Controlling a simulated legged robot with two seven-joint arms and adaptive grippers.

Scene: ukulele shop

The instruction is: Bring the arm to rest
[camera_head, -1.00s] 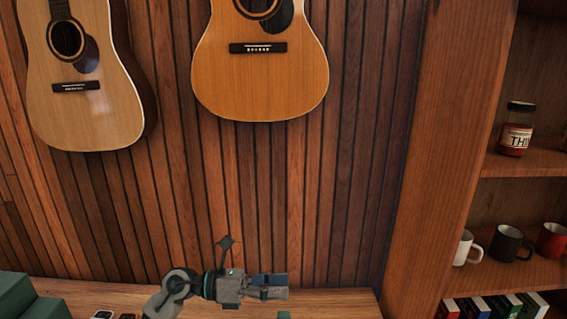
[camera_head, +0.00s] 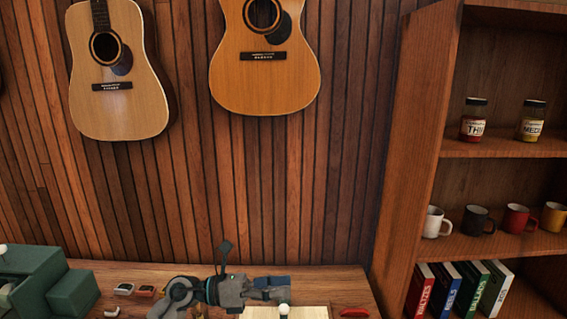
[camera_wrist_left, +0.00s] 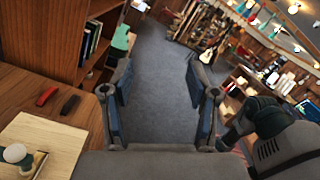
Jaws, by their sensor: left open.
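My left gripper (camera_head: 275,287) reaches in from the left in the head view, low over the wooden bench (camera_head: 345,280), and points right. In the left wrist view its two fingers (camera_wrist_left: 158,100) are spread wide with only grey floor between them, so it is open and empty. My left arm lies stretched along the bottom of the head view. My right gripper does not show in the head view.
A pale board (camera_head: 305,312) with a white knob (camera_head: 284,309) and a red item (camera_head: 354,312) lie on the bench near the gripper. A green machine (camera_head: 40,285) stands at left. A shelf (camera_head: 470,245) with mugs, jars and books stands at right. Guitars hang behind.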

